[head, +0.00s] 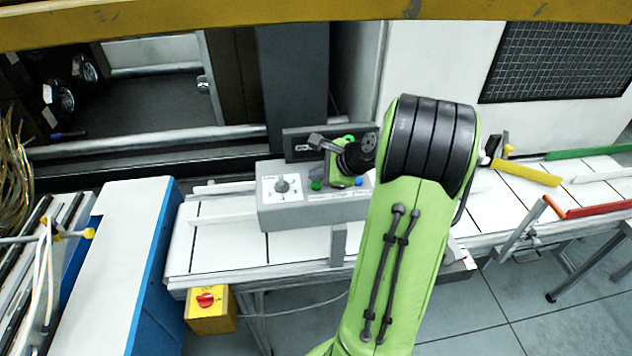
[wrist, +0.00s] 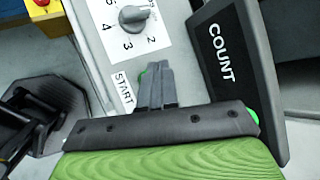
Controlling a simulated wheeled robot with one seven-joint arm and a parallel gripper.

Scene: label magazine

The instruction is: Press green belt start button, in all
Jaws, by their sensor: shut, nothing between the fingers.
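The grey control box (head: 310,210) stands on the white belt, with a green start button (head: 316,185) on its top. In the wrist view a sliver of the green start button (wrist: 143,75) shows beside the fingertips, close to the START label (wrist: 124,90); the fingers hide the rest. My gripper (wrist: 154,69) is shut and empty, its tips over the box top at the button. I cannot tell whether they touch it. In the head view my wrist hides part of the box.
A dial (head: 282,184) sits left of the button and a blue button (head: 358,181) to its right. The dark COUNT display (wrist: 228,60) rises behind. A yellow box with a red knob (head: 205,300) hangs below the belt (head: 225,245). A yellow beam (head: 200,20) crosses the top.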

